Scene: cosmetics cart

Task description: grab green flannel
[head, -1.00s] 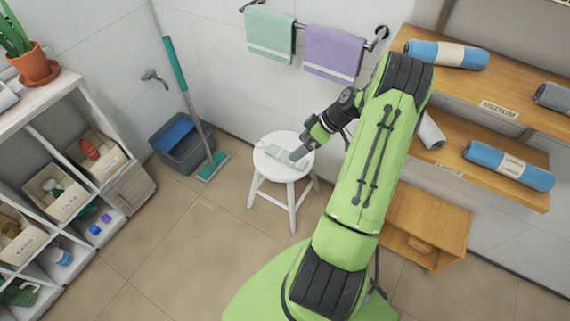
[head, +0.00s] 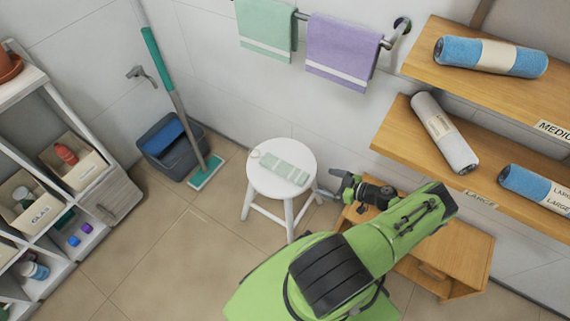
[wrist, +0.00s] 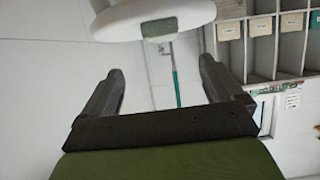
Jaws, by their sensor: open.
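The green flannel (head: 283,168) is a pale green cloth with light bands, lying flat on the white round stool (head: 262,185). A thin loop shows at its left end, and its right end is near the seat's edge. In the wrist view a green end of the flannel (wrist: 159,28) shows at the edge of the stool seat (wrist: 115,22), beyond my fingers. My gripper (head: 328,186) is just right of the stool, close to the seat's edge. In the wrist view my gripper (wrist: 160,80) has its two fingers wide apart with nothing between them.
A green towel (head: 265,30) and a purple towel (head: 342,48) hang on a wall rail. Wooden shelves (head: 395,140) with rolled towels stand right. A bucket (head: 178,150) and mop (head: 170,75) stand left of the stool. Floor (head: 185,245) in front is clear.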

